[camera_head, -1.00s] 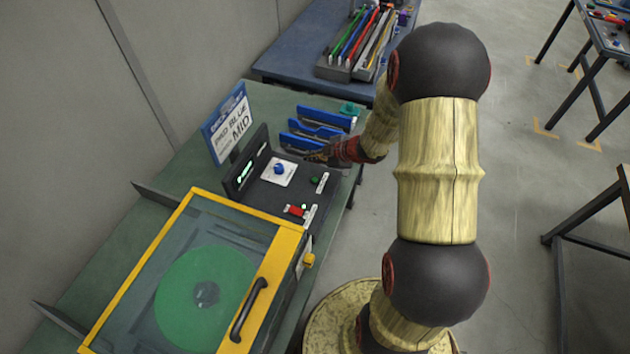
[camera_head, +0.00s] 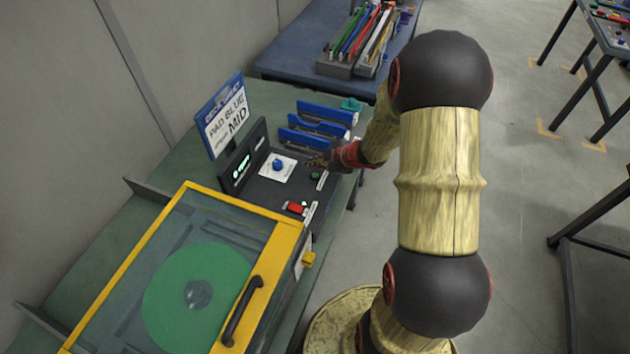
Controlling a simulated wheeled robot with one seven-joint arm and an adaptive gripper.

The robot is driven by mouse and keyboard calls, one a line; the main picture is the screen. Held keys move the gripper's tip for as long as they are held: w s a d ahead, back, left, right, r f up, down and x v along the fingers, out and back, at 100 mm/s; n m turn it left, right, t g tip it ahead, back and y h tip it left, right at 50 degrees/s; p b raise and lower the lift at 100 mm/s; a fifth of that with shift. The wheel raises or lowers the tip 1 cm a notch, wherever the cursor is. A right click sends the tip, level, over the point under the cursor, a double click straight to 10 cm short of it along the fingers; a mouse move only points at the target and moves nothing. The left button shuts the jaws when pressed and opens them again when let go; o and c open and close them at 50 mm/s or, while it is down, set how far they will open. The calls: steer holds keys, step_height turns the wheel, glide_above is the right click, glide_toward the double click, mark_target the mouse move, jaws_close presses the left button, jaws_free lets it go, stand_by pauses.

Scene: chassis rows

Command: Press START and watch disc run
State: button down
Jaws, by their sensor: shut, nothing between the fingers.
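The control box (camera_head: 262,192) stands on the green bench with a blue knob (camera_head: 278,165) on a white dial plate, a green button (camera_head: 315,176) and a red button (camera_head: 296,208). Their small labels are too small to read. My gripper (camera_head: 314,163) is shut and empty, just behind the green button and to the right of the knob. I cannot tell whether it touches the box. The green disc (camera_head: 200,270) lies under the clear lid of the yellow-framed machine (camera_head: 287,250), whose lid is closed. Whether the disc turns cannot be told.
A sign (camera_head: 226,117) reads "PAD BLUE" and "MID". A lit display (camera_head: 241,167) faces the knob. Blue holders (camera_head: 325,113) stand behind my gripper. The lid has a black handle (camera_head: 242,311). A blue table (camera_head: 290,62) with coloured bars stands at the back.

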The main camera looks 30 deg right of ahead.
mark_target(314, 177)
steer(key=shift+f+b, duration=0.85)
steer(key=shift+f, duration=0.85)
steer(key=shift+f, duration=0.15)
steer(key=shift+f, duration=0.25)
